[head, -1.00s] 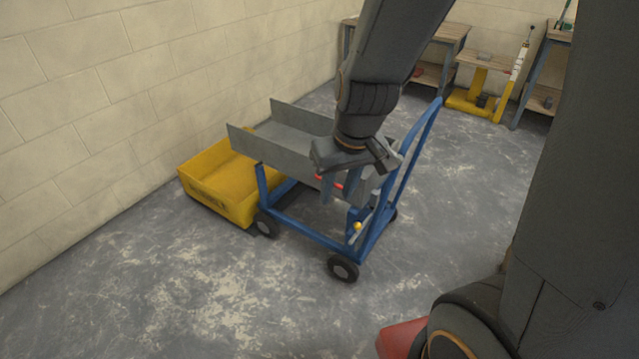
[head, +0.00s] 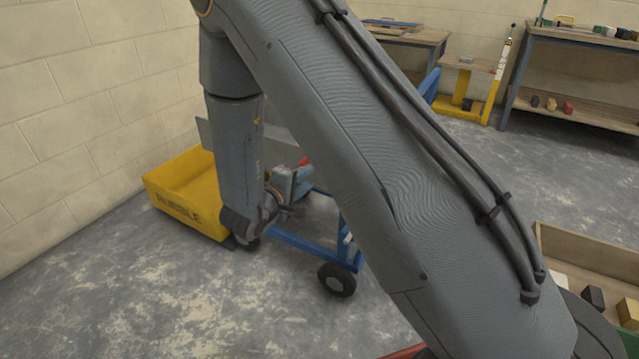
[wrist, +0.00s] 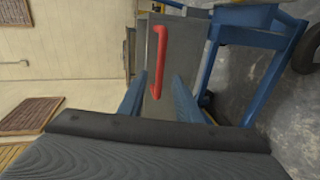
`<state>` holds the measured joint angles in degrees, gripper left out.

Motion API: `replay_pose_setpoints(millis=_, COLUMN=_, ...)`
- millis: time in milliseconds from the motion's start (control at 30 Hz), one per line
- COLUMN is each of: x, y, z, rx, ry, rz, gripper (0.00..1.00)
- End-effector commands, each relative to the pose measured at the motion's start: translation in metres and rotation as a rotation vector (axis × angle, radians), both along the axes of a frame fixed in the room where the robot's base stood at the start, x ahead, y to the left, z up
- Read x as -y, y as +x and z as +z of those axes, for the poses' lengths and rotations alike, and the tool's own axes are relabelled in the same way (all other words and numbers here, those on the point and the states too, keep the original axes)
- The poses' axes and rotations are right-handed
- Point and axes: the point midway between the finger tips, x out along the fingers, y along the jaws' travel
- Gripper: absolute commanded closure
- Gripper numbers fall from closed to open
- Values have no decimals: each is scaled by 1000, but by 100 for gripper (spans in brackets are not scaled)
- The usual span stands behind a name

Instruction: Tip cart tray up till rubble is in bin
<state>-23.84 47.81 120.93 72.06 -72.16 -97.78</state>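The grey cart tray (head: 204,133) is mostly hidden behind my arm in the head view; one wall edge shows over the bin, and I cannot tell its tilt. Its red handle (head: 303,160) shows just above my gripper (head: 292,185). In the wrist view the red handle (wrist: 161,55) stands against a grey panel, ahead of my gripper (wrist: 157,88). The two blue fingers are apart, with the handle's near end about between them; I see no finger closed on it. The yellow bin (head: 190,210), marked RUBBLE, stands at the tray's left end. No rubble can be made out.
The cart's blue frame (head: 312,246) and black wheel (head: 337,280) are just below and right of my gripper. A block wall (head: 70,120) runs behind the bin. A wooden box (head: 590,262) of blocks is at right. The front-left floor is clear.

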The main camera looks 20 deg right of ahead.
Motion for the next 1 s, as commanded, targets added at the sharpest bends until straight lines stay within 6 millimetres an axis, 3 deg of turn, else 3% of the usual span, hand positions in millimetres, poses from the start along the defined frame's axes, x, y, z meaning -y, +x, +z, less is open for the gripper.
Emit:
replay_pose_setpoints(millis=233, x=11, y=4, z=-7, rx=-11, ry=-69, rz=-24, gripper=69)
replay_pose_setpoints(millis=633, x=51, y=42, z=-19, rx=-10, ry=-66, rz=-23, gripper=69)
replay_pose_setpoints(millis=1000, x=58, y=49, z=-20, rx=-11, ry=-66, rz=-21, gripper=69)
